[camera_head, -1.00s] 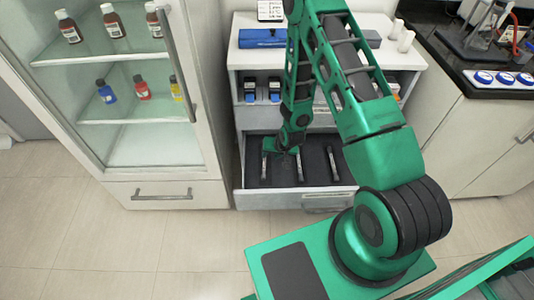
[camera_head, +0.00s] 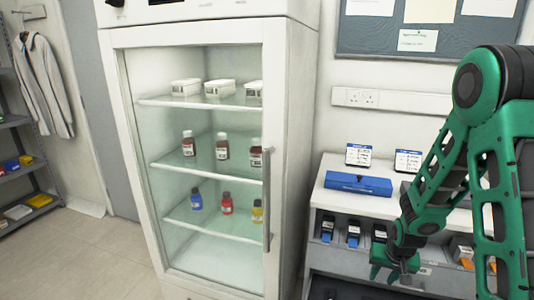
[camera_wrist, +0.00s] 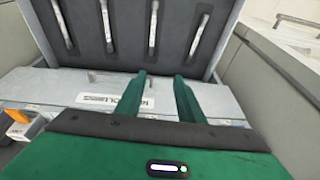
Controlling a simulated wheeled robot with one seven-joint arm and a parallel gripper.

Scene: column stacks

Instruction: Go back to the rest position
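My gripper (camera_head: 392,278) is at the lower right in the head view, in front of the white cabinet. In the wrist view its two green fingers (camera_wrist: 160,82) stand apart with nothing between them, so it is open and empty. Beyond the fingertips, an open drawer (camera_wrist: 95,62) with a dark lining holds several slim metallic columns (camera_wrist: 153,28) in a row. The columns lie apart from the fingers. In the head view only a bit of the drawer shows at the bottom edge.
A glass-door fridge (camera_head: 284,150) with bottles and white boxes stands left of the cabinet. A blue case (camera_head: 358,184) lies on the cabinet top (camera_head: 330,202). Blue-and-black items (camera_head: 353,233) stand on the shelf below. Open floor (camera_head: 90,260) shows at left.

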